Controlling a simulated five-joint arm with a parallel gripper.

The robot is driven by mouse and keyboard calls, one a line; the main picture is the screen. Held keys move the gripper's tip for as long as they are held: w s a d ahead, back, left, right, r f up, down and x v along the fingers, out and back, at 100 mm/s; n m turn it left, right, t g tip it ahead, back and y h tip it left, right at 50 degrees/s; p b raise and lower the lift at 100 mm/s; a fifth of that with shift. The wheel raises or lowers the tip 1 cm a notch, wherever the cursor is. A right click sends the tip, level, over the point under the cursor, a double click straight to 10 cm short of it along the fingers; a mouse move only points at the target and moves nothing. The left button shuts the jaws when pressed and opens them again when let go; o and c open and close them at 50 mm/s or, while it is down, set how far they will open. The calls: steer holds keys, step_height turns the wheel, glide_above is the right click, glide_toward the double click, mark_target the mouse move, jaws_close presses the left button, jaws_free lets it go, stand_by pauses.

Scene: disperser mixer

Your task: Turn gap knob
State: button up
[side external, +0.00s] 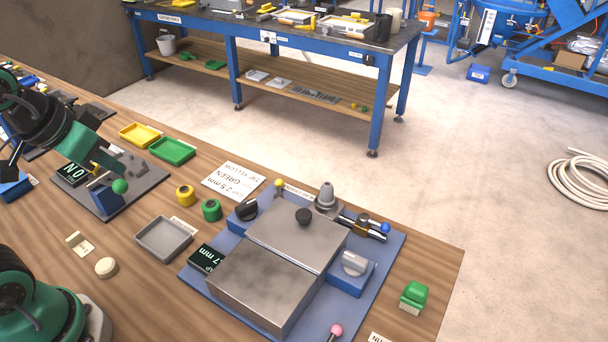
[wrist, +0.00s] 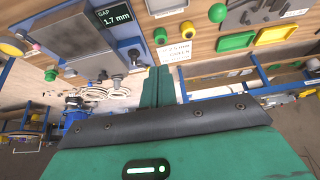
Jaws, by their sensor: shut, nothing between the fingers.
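The mixer stands on a blue base plate (side external: 385,265) with metal boxes on it. A gap display (side external: 205,259) at its left reads about 1.7 mm, clearer in the wrist view (wrist: 113,15). A grey knob (side external: 354,263) sits on a blue block at its right. A black knob (side external: 246,210) sits at its back left and shows in the wrist view (wrist: 134,55). I cannot tell which is the gap knob. My gripper (side external: 120,172) is shut and empty at the far left, well away from both knobs. Its green fingers (wrist: 158,70) are together in the wrist view.
A card (side external: 234,181) mentions 2.5 mm and green. A grey tray (side external: 163,239), yellow ring (side external: 185,195) and green ring (side external: 211,210) lie left of the mixer. A green ball (side external: 120,186) is close to my gripper. A pink-tipped lever (side external: 336,331) stands at the front.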

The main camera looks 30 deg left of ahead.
steer(key=o, duration=1.1)
steer(key=shift+w+d, duration=0.1)
steer(key=shift+w, duration=0.15)
steer(key=o, duration=0.3)
steer(key=shift+w+n, duration=0.25)
steer(key=shift+n, duration=0.05)
steer(key=shift+o, duration=0.2)
steer(key=n+g, duration=0.5)
steer(key=n, duration=0.8)
glide_above(246, 204)
steer(key=f, duration=1)
steer(key=shift+s+a+f, duration=0.1)
steer(key=shift+s+a, duration=0.1)
steer(key=shift+s, duration=0.05)
steer(key=shift+w+d+f+g, duration=0.2)
steer(key=shift+f+g, duration=0.1)
steer(key=shift+f, duration=0.05)
steer(key=shift+f, duration=0.1)
steer(key=shift+f, duration=3.8)
